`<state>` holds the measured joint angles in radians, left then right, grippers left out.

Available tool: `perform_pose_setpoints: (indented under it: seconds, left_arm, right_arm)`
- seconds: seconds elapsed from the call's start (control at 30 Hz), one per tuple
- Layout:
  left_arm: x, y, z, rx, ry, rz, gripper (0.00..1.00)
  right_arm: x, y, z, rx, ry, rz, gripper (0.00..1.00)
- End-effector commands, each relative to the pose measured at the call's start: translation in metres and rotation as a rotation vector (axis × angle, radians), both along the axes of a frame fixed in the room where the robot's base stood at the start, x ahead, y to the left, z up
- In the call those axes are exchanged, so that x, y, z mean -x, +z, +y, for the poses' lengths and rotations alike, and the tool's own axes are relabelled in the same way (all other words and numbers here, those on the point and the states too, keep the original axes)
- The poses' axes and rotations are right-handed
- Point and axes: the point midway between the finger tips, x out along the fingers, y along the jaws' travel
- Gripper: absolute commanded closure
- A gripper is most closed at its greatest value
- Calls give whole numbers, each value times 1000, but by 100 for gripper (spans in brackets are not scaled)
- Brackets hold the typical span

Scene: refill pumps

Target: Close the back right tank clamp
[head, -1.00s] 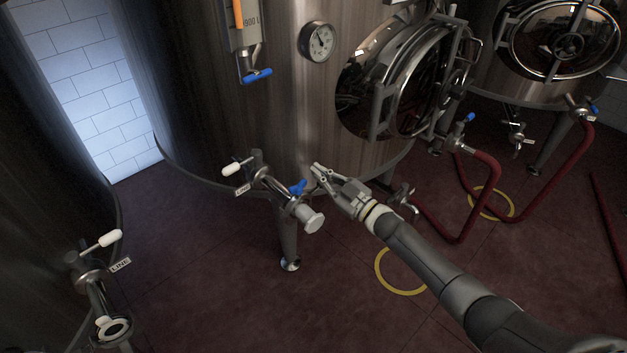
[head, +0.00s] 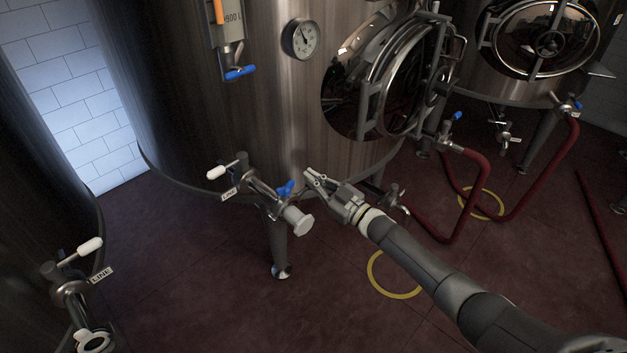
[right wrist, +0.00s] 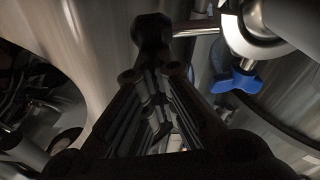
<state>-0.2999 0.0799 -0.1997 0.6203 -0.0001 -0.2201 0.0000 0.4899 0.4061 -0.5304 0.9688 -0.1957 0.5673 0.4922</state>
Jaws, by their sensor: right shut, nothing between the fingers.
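A steel tank (head: 215,120) stands in the middle of the head view. Its outlet pipe carries a white-handled valve (head: 222,170) with a LINE tag, a clamp with a blue wing nut (head: 285,188) and a pale end cap (head: 300,222). My right gripper (head: 309,175) is shut and empty, just right of the blue wing nut and apart from it. In the right wrist view the closed fingers (right wrist: 155,75) point toward the tank wall, and the blue wing nut (right wrist: 237,80) hangs to their right under the steel clamp ring (right wrist: 245,38). I cannot tell whether the clamp is closed.
Another tank's outlet with a white handle (head: 90,245) and open end is at lower left. A second outlet valve (head: 395,197) sits behind my right forearm. Red hoses (head: 475,195) run along the right floor. The floor around the tank leg (head: 279,245) is clear.

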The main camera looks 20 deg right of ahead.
Motion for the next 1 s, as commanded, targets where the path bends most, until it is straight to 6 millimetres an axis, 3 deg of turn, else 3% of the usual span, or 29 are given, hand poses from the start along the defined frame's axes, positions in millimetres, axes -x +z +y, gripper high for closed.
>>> perform_pose_setpoints:
  seconds: [0.23, 0.53, 0.6, 1.0]
  left_arm:
    - [0, 7, 0, 0, 0, 0, 100]
    - [0, 40, 0, 0, 0, 0, 100]
    - [1, 32, 0, 1, 0, 1, 100]
    - [1, 29, 0, 0, -1, 1, 100]
  right_arm:
    - [0, 6, 0, 3, -2, 3, 100]
    - [-4, 48, 6, 1, -4, -2, 100]
    - [11, 34, -4, 3, -5, 4, 100]
    - [69, 26, -38, 1, -4, 2, 100]
